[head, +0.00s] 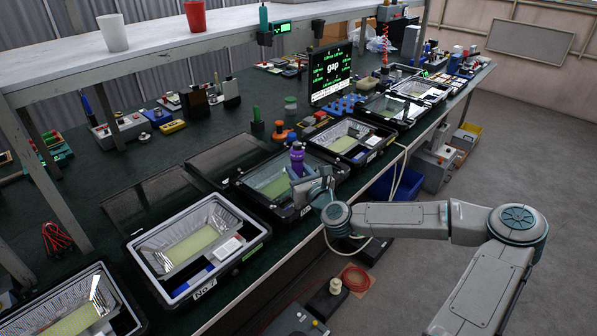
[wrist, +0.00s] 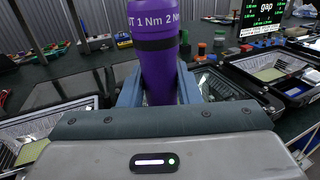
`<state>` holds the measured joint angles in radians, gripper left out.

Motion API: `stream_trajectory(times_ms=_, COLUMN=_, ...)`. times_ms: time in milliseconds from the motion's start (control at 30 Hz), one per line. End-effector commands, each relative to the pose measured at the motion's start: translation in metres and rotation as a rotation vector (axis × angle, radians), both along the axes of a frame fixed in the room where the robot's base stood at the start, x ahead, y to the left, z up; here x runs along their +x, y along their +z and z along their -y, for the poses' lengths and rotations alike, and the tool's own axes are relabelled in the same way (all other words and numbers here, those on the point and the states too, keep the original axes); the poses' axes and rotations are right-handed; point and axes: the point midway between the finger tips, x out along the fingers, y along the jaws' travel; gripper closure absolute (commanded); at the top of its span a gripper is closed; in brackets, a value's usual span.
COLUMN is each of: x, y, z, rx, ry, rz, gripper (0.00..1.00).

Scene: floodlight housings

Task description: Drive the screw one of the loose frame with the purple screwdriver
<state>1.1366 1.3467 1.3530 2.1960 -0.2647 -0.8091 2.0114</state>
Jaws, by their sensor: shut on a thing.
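The purple screwdriver (head: 297,158) stands upright in my gripper (head: 301,185) in the head view. In the wrist view the purple screwdriver (wrist: 157,60) rises between the two fingers of my gripper (wrist: 160,92), which is shut on it. Its body carries a black band and torque markings. My gripper is over the front part of a dark-framed floodlight housing (head: 245,184) in the middle of the row. I cannot tell which frame is the loose one. The screw and the screwdriver's tip are hidden or too small to see.
An open housing with a "No 7" label (head: 205,293) is to the left, another housing (head: 375,151) to the right. A monitor reading "gap" (head: 331,72) stands behind. A shelf (head: 160,45) overhangs the bench's back. A blue bin (head: 402,184) is below the bench edge.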

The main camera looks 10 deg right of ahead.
Motion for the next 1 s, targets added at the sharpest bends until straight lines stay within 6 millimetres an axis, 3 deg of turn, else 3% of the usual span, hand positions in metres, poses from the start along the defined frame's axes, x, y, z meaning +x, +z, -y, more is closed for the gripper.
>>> stream_trajectory(times_ms=1000, x=-0.0005, y=-0.0079, z=0.0001, rx=0.0, ry=0.001, rz=-0.007, gripper=1.0)
